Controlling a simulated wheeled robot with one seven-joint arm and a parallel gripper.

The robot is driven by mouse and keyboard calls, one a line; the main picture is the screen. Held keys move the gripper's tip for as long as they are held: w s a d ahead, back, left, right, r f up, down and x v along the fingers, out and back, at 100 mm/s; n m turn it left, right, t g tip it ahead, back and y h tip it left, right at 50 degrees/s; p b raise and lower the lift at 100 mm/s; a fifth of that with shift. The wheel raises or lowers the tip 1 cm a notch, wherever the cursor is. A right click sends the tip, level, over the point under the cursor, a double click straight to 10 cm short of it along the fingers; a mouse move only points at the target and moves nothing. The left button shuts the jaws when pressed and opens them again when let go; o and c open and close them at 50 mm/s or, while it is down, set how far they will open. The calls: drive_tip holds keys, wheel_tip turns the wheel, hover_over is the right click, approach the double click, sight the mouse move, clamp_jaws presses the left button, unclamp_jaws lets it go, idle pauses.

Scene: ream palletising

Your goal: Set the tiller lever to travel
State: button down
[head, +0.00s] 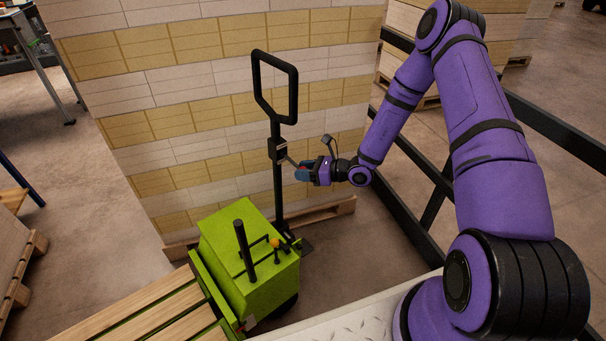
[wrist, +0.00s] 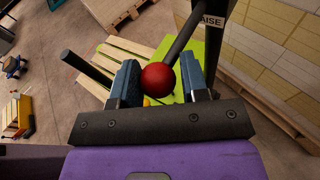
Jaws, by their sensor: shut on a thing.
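The tiller (head: 277,180) is a black post with a loop handle, standing upright on the green pallet truck (head: 250,262). A small lever (wrist: 184,38) with a red ball knob (wrist: 158,78) sticks out from the tiller's control box (head: 277,149). My gripper (head: 302,171) reaches in from the right at the box's height. In the wrist view, its blue fingers (wrist: 161,82) stand on either side of the red knob and are shut on it. A white label (wrist: 211,20) beside the lever reads "AISE", its first part hidden by the lever. No travel mark shows.
A tall stack of cream and yellow reams (head: 200,95) stands on a pallet close behind the tiller. A black rail (head: 545,125) runs along the right. The truck carries a wooden slatted pallet (head: 165,312). An orange knob (head: 275,243) sits on the truck body.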

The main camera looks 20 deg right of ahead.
drive_tip(key=shift+w+a+r, duration=0.1)
drive_tip(key=shift+w+r, duration=0.05)
drive_tip(key=shift+r, duration=0.1)
drive_tip(key=c, duration=0.7)
unclamp_jaws()
drive_tip(key=shift+c, duration=0.2)
drive_tip(key=shift+f, duration=0.1)
drive_tip(key=shift+s+d, duration=0.2)
drive_tip(key=shift+d, duration=0.15)
drive_tip(key=v, duration=1)
